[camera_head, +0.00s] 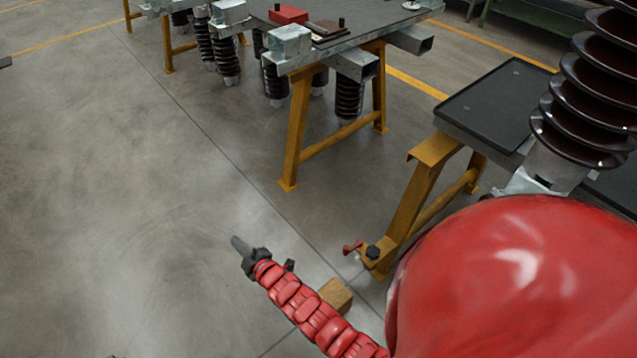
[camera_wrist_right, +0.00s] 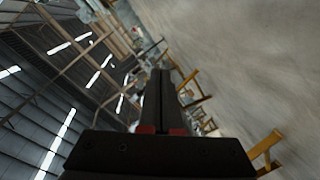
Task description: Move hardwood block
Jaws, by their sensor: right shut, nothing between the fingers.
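The hardwood block (camera_head: 337,294) is a light brown block on the concrete floor in the head view. Part of it is hidden behind my red-covered right arm. My right gripper (camera_head: 238,244) is shut and empty. It is up and to the left of the block in the picture, apart from it. In the right wrist view its dark fingers (camera_wrist_right: 165,88) are together with nothing between them, and the block does not show there.
A yellow-legged stand (camera_head: 418,195) with a dark top (camera_head: 493,105) is right of the block, with a ribbed brown insulator (camera_head: 585,110) beside it. A table (camera_head: 365,30) with yellow trestles and more insulators is at the back.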

